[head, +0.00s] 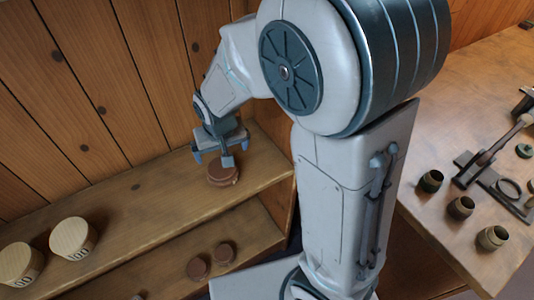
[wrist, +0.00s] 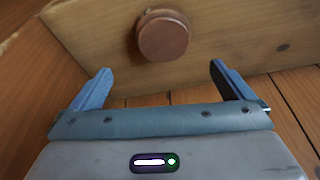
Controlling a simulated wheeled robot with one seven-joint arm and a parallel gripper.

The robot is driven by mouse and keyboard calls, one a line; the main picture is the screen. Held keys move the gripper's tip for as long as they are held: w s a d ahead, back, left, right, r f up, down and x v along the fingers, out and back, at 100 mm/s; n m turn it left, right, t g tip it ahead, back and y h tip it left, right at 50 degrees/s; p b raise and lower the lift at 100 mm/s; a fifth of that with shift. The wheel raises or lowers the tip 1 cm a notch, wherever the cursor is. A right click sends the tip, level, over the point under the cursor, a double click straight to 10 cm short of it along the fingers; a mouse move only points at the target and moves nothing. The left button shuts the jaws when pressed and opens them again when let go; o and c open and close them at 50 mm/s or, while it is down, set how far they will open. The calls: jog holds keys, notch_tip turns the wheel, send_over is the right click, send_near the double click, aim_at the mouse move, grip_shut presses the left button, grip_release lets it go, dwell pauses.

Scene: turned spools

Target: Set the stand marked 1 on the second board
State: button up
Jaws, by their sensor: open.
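A reddish-brown turned stand (head: 222,175) is near the right end of the upper board (head: 140,205). In the wrist view its round top (wrist: 163,40) faces the camera, beyond the fingertips and roughly centred between them. No number shows on it. My gripper (head: 213,159) is open and empty, close above the stand; its two blue fingers (wrist: 160,72) are apart and do not visibly touch it. A lower board (head: 170,272) carries small dark brown stands (head: 197,268) (head: 224,252); their marks are unreadable. My arm hides part of the shelf.
Two pale round boxes (head: 73,238) (head: 20,264) with dark lettering stand at the left of the upper board. A plank wall (head: 85,110) is behind. A wooden table (head: 450,130) at right holds several small dark pots (head: 461,207) and tools. The upper board's middle is clear.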

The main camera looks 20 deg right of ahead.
jog(key=s+d+r+m, duration=0.1)
jog(key=s+d+r, duration=0.9)
jog(key=s, duration=0.5)
jog(key=d, duration=0.2)
jog(key=shift+d, duration=0.35)
jog(key=shift+r, duration=0.1)
